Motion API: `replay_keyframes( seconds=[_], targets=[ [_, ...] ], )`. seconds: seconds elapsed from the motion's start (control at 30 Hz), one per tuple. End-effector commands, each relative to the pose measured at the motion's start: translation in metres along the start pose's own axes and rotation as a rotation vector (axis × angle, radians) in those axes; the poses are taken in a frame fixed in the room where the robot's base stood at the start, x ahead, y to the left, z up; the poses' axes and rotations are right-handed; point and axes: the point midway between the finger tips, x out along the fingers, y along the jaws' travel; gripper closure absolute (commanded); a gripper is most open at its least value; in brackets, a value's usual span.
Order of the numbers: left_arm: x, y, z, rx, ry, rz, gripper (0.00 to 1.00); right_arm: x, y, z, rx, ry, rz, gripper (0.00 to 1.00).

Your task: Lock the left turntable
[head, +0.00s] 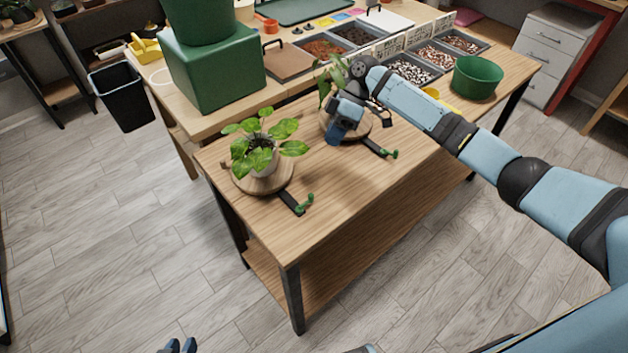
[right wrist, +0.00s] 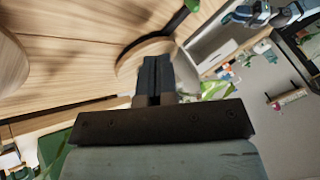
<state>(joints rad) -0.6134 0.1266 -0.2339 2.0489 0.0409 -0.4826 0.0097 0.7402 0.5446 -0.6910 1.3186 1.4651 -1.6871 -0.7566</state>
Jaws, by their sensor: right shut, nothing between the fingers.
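The left turntable (head: 238,184) is a round wooden disc at the table's left end, with a leafy plant in a pale pot (head: 263,162) on it. Its black bar (head: 291,203) with a green lever (head: 305,204) sticks out at its front right. The right turntable (head: 363,131) carries another plant (head: 330,82), partly hidden by my right arm. Its green lever (head: 387,153) is at its front right. My right gripper (head: 335,133) is shut and empty over the right turntable; its fingers (right wrist: 153,75) point at a wooden disc. My left gripper (head: 181,346) is cut off at the bottom edge, away from the table.
A large green planter (head: 212,72) stands on the bench behind the table. Trays of pebbles (head: 402,70) and a green bowl (head: 476,77) are at the back right. A black bin (head: 122,97) stands at left. The table's front strip is clear.

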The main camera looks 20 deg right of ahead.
Motion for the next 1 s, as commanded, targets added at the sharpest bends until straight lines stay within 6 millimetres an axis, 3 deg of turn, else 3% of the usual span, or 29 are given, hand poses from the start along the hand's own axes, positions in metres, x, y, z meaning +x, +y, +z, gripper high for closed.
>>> replay_keyframes(
  seconds=[0.27, 0.67, 0.8, 1.0],
  targets=[
    [0.002, 0.0, -0.004, 0.001, 0.008, 0.0, 0.73, 0.021, 0.0, 0.0, 0.0, -0.001, -0.001, 1.0],
    [0.003, 0.003, -0.009, -0.013, 0.017, 0.0, 0.73, 0.105, 0.0, 0.0, 0.0, -0.001, -0.001, 1.0],
    [0.0, 0.003, -0.013, -0.01, 0.019, -0.001, 0.73, 0.111, -0.022, 0.0, -0.001, -0.001, 0.0, 1.0],
    [-0.001, 0.001, -0.012, -0.001, 0.017, -0.003, 0.73, 0.119, -0.034, 0.0, 0.0, 0.0, 0.0, 1.0]
  ],
)
